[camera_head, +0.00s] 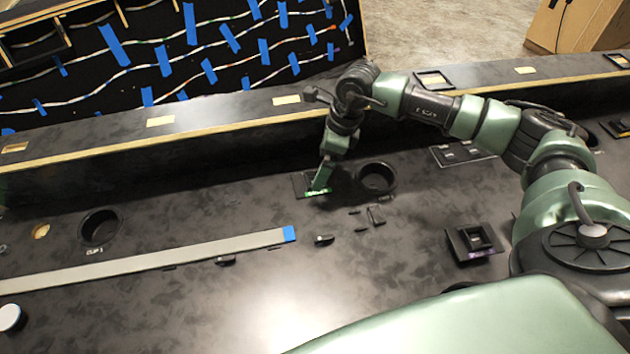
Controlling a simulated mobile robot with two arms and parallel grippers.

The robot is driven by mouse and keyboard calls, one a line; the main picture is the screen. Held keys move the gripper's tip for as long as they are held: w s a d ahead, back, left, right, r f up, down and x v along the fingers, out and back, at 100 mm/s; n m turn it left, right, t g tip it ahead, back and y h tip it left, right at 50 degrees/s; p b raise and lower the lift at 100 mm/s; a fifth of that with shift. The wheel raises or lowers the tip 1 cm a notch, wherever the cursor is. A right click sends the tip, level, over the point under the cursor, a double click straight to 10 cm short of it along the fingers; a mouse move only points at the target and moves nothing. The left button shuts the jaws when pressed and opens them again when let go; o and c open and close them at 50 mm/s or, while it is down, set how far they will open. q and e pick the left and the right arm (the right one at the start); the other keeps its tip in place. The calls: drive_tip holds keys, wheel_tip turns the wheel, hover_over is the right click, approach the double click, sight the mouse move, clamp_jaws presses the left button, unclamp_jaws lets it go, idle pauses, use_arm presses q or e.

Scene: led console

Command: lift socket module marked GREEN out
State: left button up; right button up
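The socket module with a green marking (314,193) is a small dark square on the black console top, left of a round black cup hole. My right arm comes in from the right, and my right gripper (320,182) points down at this module, its tip over or touching it. The arm hides part of the module. The fingertips are too small to show whether they are apart or closed, or whether they hold the module. The module looks about level with the console. My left gripper is not in view.
A raised dark socket module with a purple marking (476,242) stands at the right. Round cup holes (377,179) and (100,227) open in the console. A long grey strip with a blue end (160,262) and small black pieces (376,215) lie in front. A raised ledge runs behind.

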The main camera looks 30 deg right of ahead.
drive_tip(key=x, duration=0.5)
drive_tip(key=shift+f+p, duration=0.1)
drive_tip(key=shift+p, duration=0.2)
drive_tip(key=shift+c, duration=0.3)
drive_tip(key=c, duration=1.3)
